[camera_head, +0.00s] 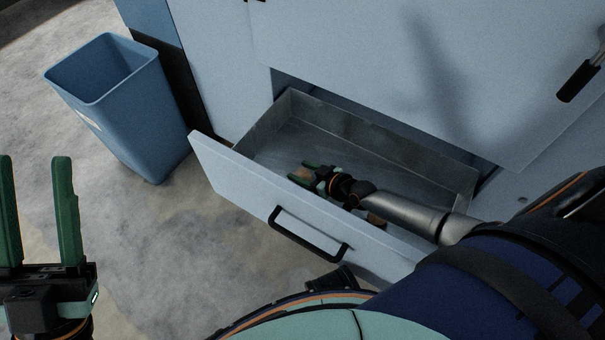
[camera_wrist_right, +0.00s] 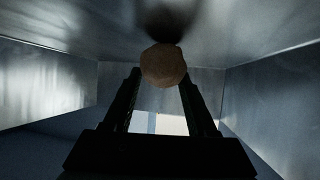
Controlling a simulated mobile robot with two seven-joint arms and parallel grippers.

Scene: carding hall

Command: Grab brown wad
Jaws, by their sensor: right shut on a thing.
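A brown wad (camera_head: 302,174) is between the fingers of my right gripper (camera_head: 311,175), inside the open drawer (camera_head: 237,176). In the right wrist view the wad (camera_wrist_right: 163,66) is a rounded brown lump at the fingertips, and my right gripper (camera_wrist_right: 161,82) is shut on it. The wad is close to the drawer's metal floor; I cannot tell whether it touches. My left gripper (camera_head: 35,165) is at the left edge of the head view, pointing up, with its green fingers wide apart and nothing between them.
Another small brown piece (camera_head: 376,220) lies in the drawer beside my right arm, partly hidden. The drawer front has a black handle (camera_head: 307,238). A blue bin (camera_head: 130,120) stands on the concrete floor to the left. A pale blue cabinet panel (camera_head: 350,70) rises behind the drawer.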

